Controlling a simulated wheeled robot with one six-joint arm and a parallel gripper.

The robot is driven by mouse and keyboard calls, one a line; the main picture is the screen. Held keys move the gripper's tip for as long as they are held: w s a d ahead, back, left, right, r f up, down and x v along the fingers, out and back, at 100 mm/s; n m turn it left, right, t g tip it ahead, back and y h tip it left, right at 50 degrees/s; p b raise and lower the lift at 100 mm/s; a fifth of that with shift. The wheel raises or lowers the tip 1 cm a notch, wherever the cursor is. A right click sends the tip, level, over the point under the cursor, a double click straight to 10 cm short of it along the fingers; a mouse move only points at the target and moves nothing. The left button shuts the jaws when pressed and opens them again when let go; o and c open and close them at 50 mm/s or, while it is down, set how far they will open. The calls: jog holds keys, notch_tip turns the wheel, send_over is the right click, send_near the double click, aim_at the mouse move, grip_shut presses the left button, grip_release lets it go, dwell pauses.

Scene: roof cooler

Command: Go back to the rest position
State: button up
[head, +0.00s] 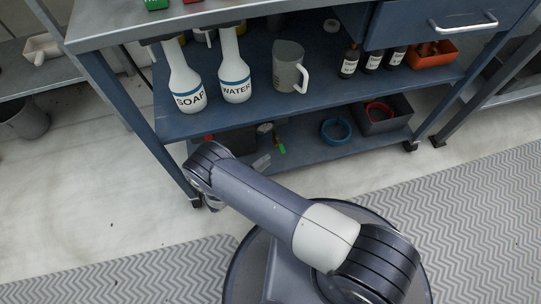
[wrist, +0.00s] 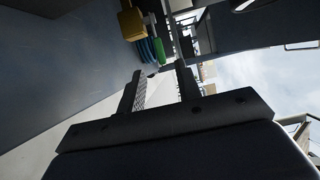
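My gripper (wrist: 160,82) shows in the wrist view with its two dark fingers apart. Nothing is held between them. In the head view my arm reaches from the round base toward the lower left front of the blue cart (head: 330,83), and the gripper itself cannot be made out there. The wrist view is tilted sideways.
The cart holds a SOAP bottle (head: 183,83), a WATER bottle (head: 234,70), a grey jug (head: 288,68) and small dark bottles (head: 372,59). Its bottom shelf bears a blue ring (head: 336,132) and a dark bin (head: 384,124). Floor (head: 70,200) at left is clear.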

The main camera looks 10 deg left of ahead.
dwell(0.4)
jog(key=b+x, duration=0.2)
jog(key=x, duration=0.8)
jog(key=shift+w+d+b, duration=0.2)
jog(key=shift+d+b, duration=0.05)
jog(key=shift+b, duration=0.05)
